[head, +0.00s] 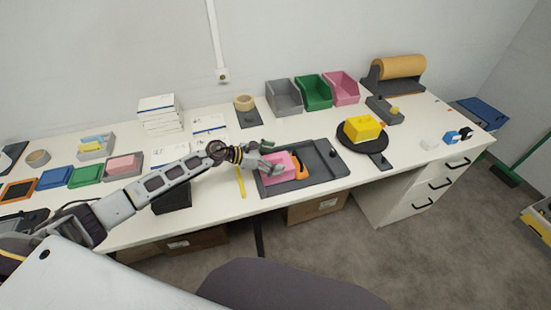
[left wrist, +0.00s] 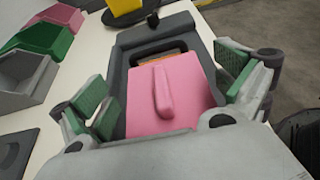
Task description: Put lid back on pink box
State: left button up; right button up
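A pink block-like piece (head: 278,168) with a raised ridge handle lies at the left end of a dark grey tray (head: 325,162) near the desk's front edge. In the left wrist view the pink piece (left wrist: 185,105) fills the middle. I cannot tell whether it is a loose lid or a closed box. My left gripper (head: 271,160) is above it, its green-padded fingers (left wrist: 165,98) spread wide on either side with gaps to the ridge. An open pink bin (head: 341,86) stands at the back of the desk. My right gripper is out of view.
An orange-and-black item (head: 300,170) lies beside the pink piece in the tray. Green (head: 313,90) and grey (head: 284,96) bins stand behind. A yellow block (head: 362,128) sits on a black round plate to the right. A grey holder with a pink block (head: 124,164) stands left.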

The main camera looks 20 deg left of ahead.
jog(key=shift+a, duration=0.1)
pick_arm(q)
jog(key=shift+v, duration=0.9)
jog(key=v, duration=1)
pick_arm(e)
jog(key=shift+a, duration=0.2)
pick_arm(q)
jog(key=shift+s, duration=0.1)
dwell(0.5)
